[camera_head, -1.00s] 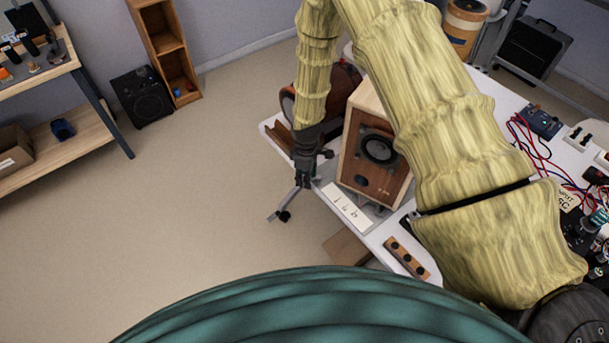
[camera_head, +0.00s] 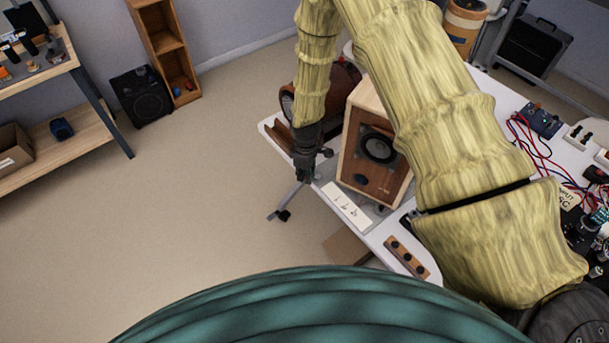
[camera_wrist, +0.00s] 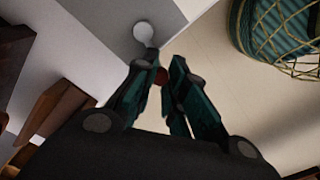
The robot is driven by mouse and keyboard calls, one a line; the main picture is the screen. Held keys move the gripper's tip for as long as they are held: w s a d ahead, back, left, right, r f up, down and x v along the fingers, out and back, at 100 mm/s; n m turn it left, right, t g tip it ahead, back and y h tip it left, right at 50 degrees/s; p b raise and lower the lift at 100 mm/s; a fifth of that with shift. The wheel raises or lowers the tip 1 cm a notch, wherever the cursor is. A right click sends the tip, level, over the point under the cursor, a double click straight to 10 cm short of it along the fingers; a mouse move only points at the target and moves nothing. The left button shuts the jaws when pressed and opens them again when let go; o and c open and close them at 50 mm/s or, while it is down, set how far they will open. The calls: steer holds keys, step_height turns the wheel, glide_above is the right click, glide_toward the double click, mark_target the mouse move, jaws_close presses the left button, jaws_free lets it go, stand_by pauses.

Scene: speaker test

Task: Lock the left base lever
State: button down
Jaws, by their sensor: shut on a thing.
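My gripper (camera_head: 305,174) is at the left edge of the white table, left of the wooden speaker (camera_head: 377,152). A pale round knob or disc (camera_wrist: 144,32) lies just beyond the fingertips, over a grey plate (camera_wrist: 121,38). In the head view the gripper hides the lever, so its angle cannot be told.
A white label strip (camera_head: 346,205) lies right of my gripper on the table. A wooden block with black holes (camera_head: 406,257) is nearer. The floor at left is clear.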

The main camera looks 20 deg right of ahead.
steer(key=shift+w, duration=0.1)
steer(key=m+b, duration=0.1)
steer(key=m, duration=0.1)
steer(key=w+m+b, duration=0.1)
steer(key=m, duration=0.1)
steer(key=w+d+m+b, duration=0.1)
steer(key=m+b, duration=0.1)
steer(key=shift+w+f+m, duration=0.1)
steer(key=shift+w+m, duration=0.15)
steer(key=shift+m, duration=0.05)
steer(key=m, duration=0.1)
steer(key=w+d+m+b, duration=0.1)
steer(key=m, duration=0.1)
steer(key=shift+m, duration=0.3)
steer(key=shift+w+d+m+b, duration=0.15)
steer(key=shift+d+m+b, duration=0.2)
steer(key=shift+m, duration=0.45)
steer(key=shift+w+d+m+b, duration=0.1)
steer(key=shift+d+m+b, duration=0.2)
steer(key=shift+m, duration=0.5)
steer(key=c, duration=1.4)
jaws_free()
